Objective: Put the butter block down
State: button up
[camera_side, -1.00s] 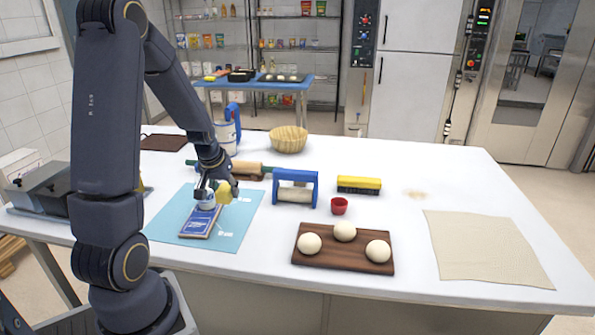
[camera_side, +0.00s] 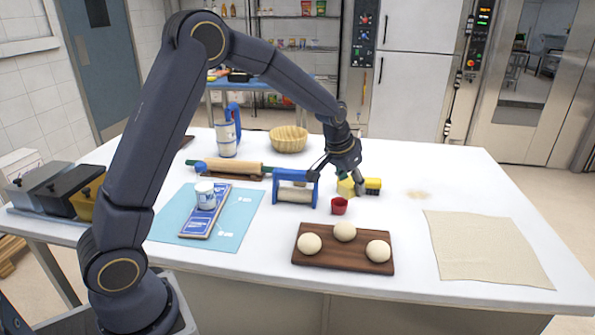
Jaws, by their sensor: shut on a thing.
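My gripper (camera_side: 350,182) is shut on the pale yellow butter block (camera_side: 345,188), which shows between and below its fingers in the side view. The block is just in front of or over the left end of the yellow brush (camera_side: 374,184), right of the blue-framed roller (camera_side: 294,188) and behind the small red cup (camera_side: 339,206). I cannot tell whether the block touches the table (camera_side: 400,215) or the brush. The fingers hide part of the block and part of the brush.
A wooden board (camera_side: 340,262) with dough balls lies in front. A beige cloth (camera_side: 485,248) lies to the right, a blue mat (camera_side: 180,222) with a scale (camera_side: 200,225) and white tub (camera_side: 205,195) to the left. The rolling pin (camera_side: 235,168) is behind.

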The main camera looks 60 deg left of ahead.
jog(key=w+d+f, duration=0.1)
jog(key=w+d, duration=0.1)
jog(key=d, duration=0.1)
send_over(388, 218)
jog(key=s, duration=0.2)
jog(key=shift+m, duration=0.3)
notch_tip(388, 218, down, 9)
jog(key=shift+w+r, duration=0.1)
jog(key=shift+w, duration=0.05)
jog(key=shift+w+f, duration=0.15)
jog(key=shift+f, duration=1.7)
jog(key=shift+f, duration=0.15)
jog(key=o, duration=1.3)
